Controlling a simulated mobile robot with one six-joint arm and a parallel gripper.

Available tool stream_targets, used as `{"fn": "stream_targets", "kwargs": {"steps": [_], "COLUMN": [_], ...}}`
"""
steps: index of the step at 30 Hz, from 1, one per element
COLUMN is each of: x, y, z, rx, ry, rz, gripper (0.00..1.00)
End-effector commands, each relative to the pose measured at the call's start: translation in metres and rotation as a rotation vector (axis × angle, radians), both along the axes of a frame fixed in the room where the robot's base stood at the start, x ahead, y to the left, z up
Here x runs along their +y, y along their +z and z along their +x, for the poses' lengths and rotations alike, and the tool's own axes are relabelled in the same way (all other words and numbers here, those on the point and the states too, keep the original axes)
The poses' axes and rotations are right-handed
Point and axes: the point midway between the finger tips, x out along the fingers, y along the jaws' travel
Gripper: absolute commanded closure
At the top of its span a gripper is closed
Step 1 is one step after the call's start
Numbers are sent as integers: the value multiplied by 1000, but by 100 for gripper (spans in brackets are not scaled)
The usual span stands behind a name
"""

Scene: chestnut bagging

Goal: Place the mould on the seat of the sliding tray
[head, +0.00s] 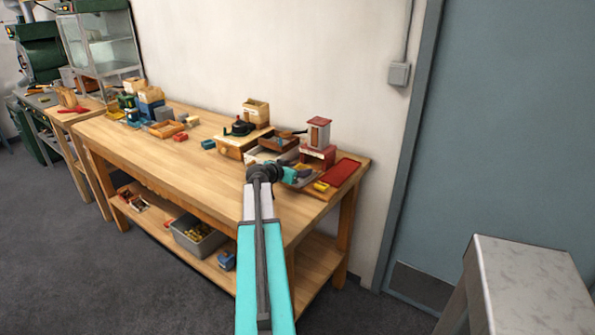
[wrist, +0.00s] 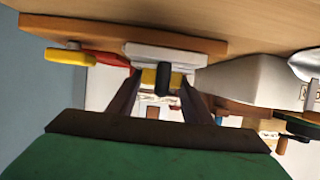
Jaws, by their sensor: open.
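My gripper (head: 290,176) is open over the right end of the workbench. In the wrist view, its two dark fingers (wrist: 163,96) reach toward a small yellow block with a black knob (wrist: 163,80). The block is at a pale grey piece (wrist: 165,54) on the bench and shows between the fingers. I cannot tell whether the fingers touch it, or whether it is the mould or part of the sliding tray. A red flat piece (head: 342,172) lies to the right; a yellow handle (wrist: 70,57) shows beside it in the wrist view. My arm hides part of this area.
A red-based grey tower (head: 318,135) stands behind my gripper. A pale open bin (head: 257,155) and a wooden box with a black device (head: 238,142) are to the left. The bench's left-middle top (head: 170,160) is clear. A metal-topped stand (head: 530,275) is front right.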

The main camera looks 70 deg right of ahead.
Motion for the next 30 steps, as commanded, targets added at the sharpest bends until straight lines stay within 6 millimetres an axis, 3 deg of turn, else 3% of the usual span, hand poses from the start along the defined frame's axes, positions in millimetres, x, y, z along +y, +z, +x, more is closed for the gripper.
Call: {"fn": "stream_targets", "kwargs": {"steps": [1,10,30], "x": [3,3,83], "y": [-9,2,37], "z": [-1,-1,20], "rx": [-7,-8,-7], "ry": [-8,-8,-1], "rz": [19,19,8], "gripper": [38,38,38]}}
